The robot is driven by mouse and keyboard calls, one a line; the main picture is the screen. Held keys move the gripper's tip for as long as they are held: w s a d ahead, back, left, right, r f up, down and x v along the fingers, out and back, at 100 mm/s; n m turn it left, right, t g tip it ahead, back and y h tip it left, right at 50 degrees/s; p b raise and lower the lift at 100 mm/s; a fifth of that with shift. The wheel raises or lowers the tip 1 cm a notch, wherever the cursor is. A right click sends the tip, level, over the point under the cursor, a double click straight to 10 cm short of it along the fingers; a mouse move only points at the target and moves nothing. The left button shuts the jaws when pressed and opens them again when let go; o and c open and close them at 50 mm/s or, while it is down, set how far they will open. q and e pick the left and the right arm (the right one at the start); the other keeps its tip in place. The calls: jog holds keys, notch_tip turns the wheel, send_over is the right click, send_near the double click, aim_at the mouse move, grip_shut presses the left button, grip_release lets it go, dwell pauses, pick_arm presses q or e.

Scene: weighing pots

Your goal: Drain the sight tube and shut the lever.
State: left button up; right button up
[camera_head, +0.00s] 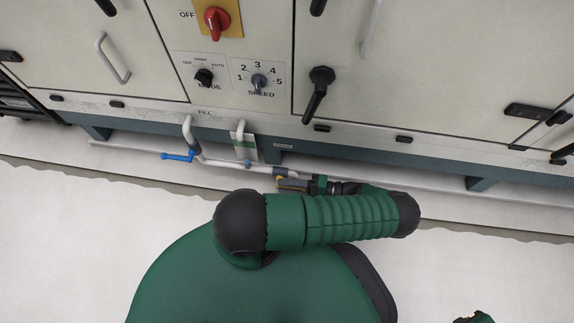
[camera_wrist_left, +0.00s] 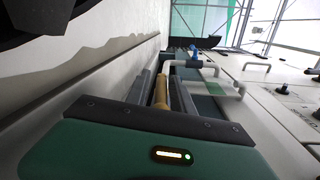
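My left gripper (camera_head: 288,183) is low in front of the cabinet, at the end of the pipe run, partly hidden by my green arm. In the left wrist view, a yellow bar (camera_wrist_left: 161,92), apparently a lever handle, lies between its two grey fingers (camera_wrist_left: 165,95). I cannot tell whether both fingers press on it. My right gripper is out of view.
The cabinet front carries a red knob (camera_head: 216,20), a mode knob (camera_head: 204,76), a speed knob (camera_head: 259,81) and a black door handle (camera_head: 318,92). A long pale pipe (camera_head: 400,188) runs along its base. The floor in front is clear.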

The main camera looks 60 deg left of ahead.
pick_arm(q)
jog(key=shift+o, duration=0.2)
jog(key=shift+a, duration=0.1)
jog(key=shift+r, duration=0.1)
jog(key=shift+w+d, duration=0.25)
jog(key=shift+w, duration=0.1)
jog(key=v, duration=1.6)
